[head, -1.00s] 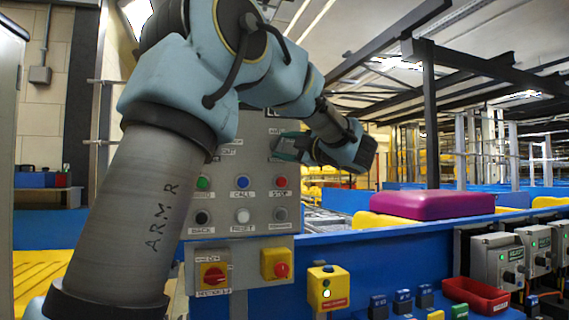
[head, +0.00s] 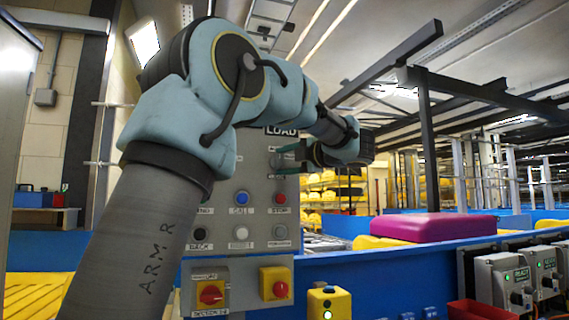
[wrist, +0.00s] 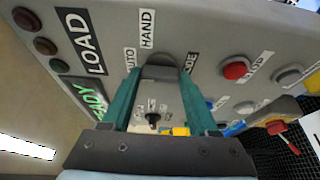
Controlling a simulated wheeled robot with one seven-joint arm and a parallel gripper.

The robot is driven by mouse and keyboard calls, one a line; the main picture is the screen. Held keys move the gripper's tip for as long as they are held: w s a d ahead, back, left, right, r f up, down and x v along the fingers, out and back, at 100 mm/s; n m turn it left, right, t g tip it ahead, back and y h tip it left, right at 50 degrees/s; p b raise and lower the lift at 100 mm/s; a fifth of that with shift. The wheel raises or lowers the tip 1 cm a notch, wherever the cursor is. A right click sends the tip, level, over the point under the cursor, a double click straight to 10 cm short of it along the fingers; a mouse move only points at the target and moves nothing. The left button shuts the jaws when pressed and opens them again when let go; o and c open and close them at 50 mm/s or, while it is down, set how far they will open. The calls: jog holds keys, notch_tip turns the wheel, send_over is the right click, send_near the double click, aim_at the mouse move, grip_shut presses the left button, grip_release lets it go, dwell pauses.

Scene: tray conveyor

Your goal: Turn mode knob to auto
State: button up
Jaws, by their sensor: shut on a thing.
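The mode knob (wrist: 161,67) is a dark knob on the grey panel (wrist: 215,45), seen in the wrist view. The AUTO label (wrist: 130,58) and HAND label (wrist: 147,28) stand beside it, and a partly covered label ending in "DE" (wrist: 191,63) is on its other side. My gripper (wrist: 161,78) has its two teal fingers on either side of the knob, shut on it. Which label the knob points to cannot be told. In the head view my gripper (head: 288,158) is at the panel's right side, and the knob is hidden there.
The panel also carries a red button (wrist: 235,70), a small black switch (wrist: 152,116) and a LOAD sign (wrist: 80,41). Below it in the head view are two yellow boxes with red knobs (head: 210,294) (head: 280,289). A purple block (head: 420,227) lies by the conveyor at right.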

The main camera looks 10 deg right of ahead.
jog(key=o, duration=1.4)
jog(key=b+v, duration=0.2)
jog(key=v, duration=0.8)
jog(key=shift+s+d, duration=0.2)
jog(key=shift+s, duration=0.15)
